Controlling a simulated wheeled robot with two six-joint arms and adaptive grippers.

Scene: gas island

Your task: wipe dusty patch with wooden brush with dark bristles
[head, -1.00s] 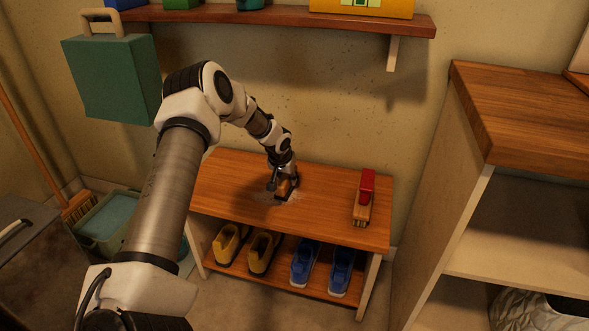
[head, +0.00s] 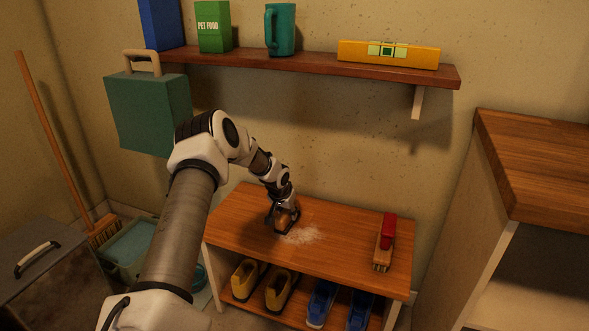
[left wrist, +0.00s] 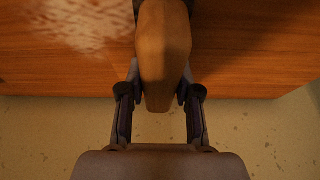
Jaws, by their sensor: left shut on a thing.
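My left gripper (head: 284,218) is shut on a wooden brush (head: 287,214) above the bench top. In the left wrist view the fingers of the gripper (left wrist: 160,95) clasp the brush's brown wooden body (left wrist: 163,50) from both sides. Its bristles are hidden. The dusty patch (head: 302,235) is a pale, speckled smear on the wooden bench (head: 345,238). It lies just right of and in front of the brush in the head view, and shows at the upper left in the left wrist view (left wrist: 85,25). I cannot tell whether the brush touches the bench. My right gripper is not in view.
A second brush with a red handle (head: 388,230) lies at the bench's right end. Yellow shoes (head: 281,290) and blue shoes (head: 320,302) stand on the lower shelf. A wall shelf (head: 310,70) hangs above. A tall cabinet (head: 545,170) stands right.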

